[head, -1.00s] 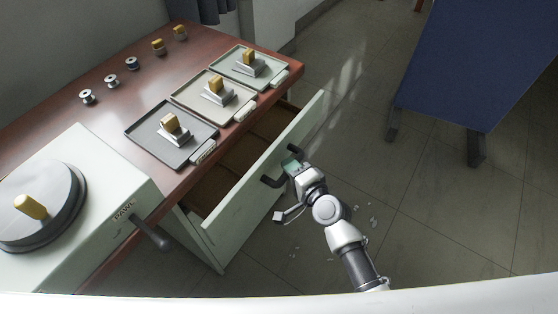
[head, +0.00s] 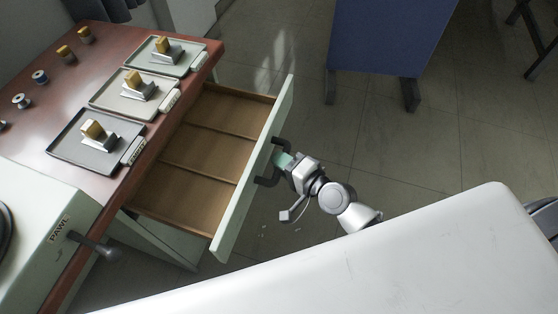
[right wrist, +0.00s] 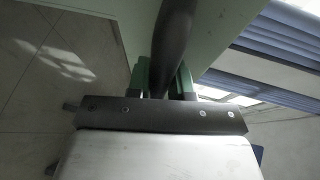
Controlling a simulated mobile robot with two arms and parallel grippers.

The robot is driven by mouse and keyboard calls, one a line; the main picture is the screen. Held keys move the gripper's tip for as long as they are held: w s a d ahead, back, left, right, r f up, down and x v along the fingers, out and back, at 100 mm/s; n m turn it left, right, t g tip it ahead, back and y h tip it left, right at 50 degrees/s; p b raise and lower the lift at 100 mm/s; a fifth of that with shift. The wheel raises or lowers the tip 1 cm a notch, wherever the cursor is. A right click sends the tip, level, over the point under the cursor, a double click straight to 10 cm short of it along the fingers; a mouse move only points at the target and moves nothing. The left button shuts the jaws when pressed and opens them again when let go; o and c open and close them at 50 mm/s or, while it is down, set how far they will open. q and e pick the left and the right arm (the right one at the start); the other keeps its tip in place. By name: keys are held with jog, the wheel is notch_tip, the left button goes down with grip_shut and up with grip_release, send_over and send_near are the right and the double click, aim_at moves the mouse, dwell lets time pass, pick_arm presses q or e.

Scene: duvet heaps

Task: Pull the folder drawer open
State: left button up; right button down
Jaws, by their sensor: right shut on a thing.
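The folder drawer (head: 201,152) stands well out from the desk, and its bare wooden inside with dividers shows. Its pale green front (head: 254,170) carries a dark bar handle (head: 271,177). My right gripper (head: 282,161) is shut on the handle, at the outer side of the drawer front. In the right wrist view, the dark handle (right wrist: 172,45) runs between the two green fingers, with the pale green drawer front (right wrist: 215,22) behind it. The drawer looks empty. My left gripper is not in view.
On the red-brown desk (head: 50,114) stand three trays (head: 65,154) with stamps, several spools (head: 40,77) and a pale machine (head: 45,225) with a lever. A blue panel (head: 390,40) stands at the back.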

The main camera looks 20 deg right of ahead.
jog(key=c, duration=1)
grip_release()
jog(key=shift+c, duration=0.2)
jog(key=shift+s+d, duration=0.15)
jog(key=shift+s, duration=0.1)
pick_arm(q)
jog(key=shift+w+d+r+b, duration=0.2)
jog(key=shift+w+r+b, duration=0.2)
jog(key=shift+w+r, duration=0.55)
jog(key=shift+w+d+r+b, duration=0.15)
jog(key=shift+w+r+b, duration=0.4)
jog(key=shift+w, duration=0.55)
pick_arm(e)
jog(key=v, duration=1)
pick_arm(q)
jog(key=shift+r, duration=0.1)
pick_arm(e)
jog(key=shift+d, duration=0.1)
